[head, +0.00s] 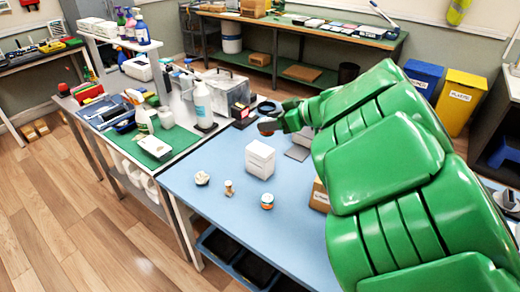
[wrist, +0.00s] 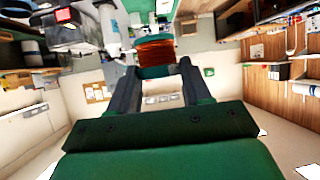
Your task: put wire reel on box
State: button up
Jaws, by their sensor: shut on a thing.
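My gripper (head: 279,122) is shut on a wire reel (head: 267,127) above the far part of the blue table. In the wrist view the reel (wrist: 156,52) shows as copper-orange windings between the two fingers (wrist: 157,82). A white box (head: 260,159) stands upright on the blue table, below and nearer than the reel, apart from it. A brown cardboard box (head: 320,196) stands to its right, partly hidden by my green arm.
On the blue table (head: 225,205) are a small round orange-and-green item (head: 267,201), a small wooden piece (head: 228,188) and a pale round item (head: 202,178). A spray bottle (head: 203,104) and a clear bin (head: 226,88) stand behind. The table's front left is mostly free.

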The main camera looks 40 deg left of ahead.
aim_at(272, 134)
notch_tip(272, 134, down, 4)
jog(key=shift+d+r, duration=0.1)
jog(key=shift+w+f, duration=0.15)
jog(key=shift+f, duration=0.05)
jog(key=w+a+f, duration=0.8)
jog(key=a, duration=0.1)
jog(key=shift+w+a+f, duration=0.1)
jog(key=shift+w+f, duration=0.05)
jog(key=shift+w, duration=0.25)
jog(key=shift+w+a+f, duration=0.2)
jog(key=shift+f, duration=0.15)
jog(key=shift+w+a+f, duration=0.15)
jog(key=shift+f, duration=1.75)
jog(key=shift+f, duration=0.15)
jog(key=o, duration=1)
jog(key=shift+o, duration=0.2)
jog(key=shift+r, duration=0.2)
